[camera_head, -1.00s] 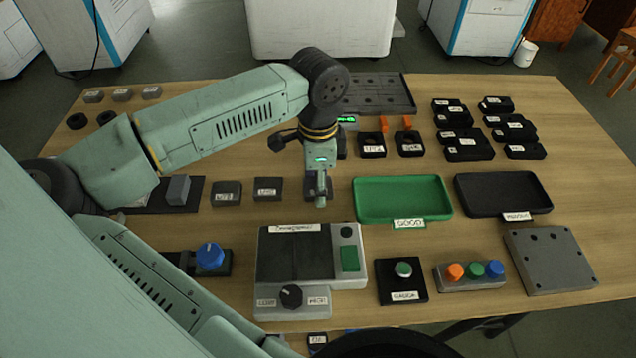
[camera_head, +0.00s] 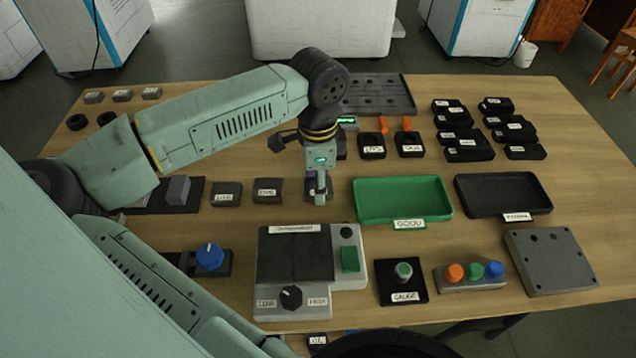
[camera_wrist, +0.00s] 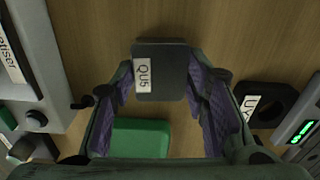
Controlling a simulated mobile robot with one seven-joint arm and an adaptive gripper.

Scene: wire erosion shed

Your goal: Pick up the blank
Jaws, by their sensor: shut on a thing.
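The blank (camera_wrist: 165,75) is a dark grey block with a white label that seems to read "QU5". In the wrist view it sits between the two purple-lined fingers of my gripper (camera_wrist: 160,90), which is shut on it. In the head view my gripper (camera_head: 318,194) points down in the middle of the table, left of the green tray, and largely hides the blank. I cannot tell whether the blank touches the table.
Two labelled grey blocks (camera_head: 226,193) (camera_head: 267,190) stand to the left. The green tray (camera_head: 362,214) and black tray (camera_head: 470,209) lie to the right. A demagnetiser (camera_head: 348,283) is in front. Black ring blocks (camera_head: 372,146) stand behind.

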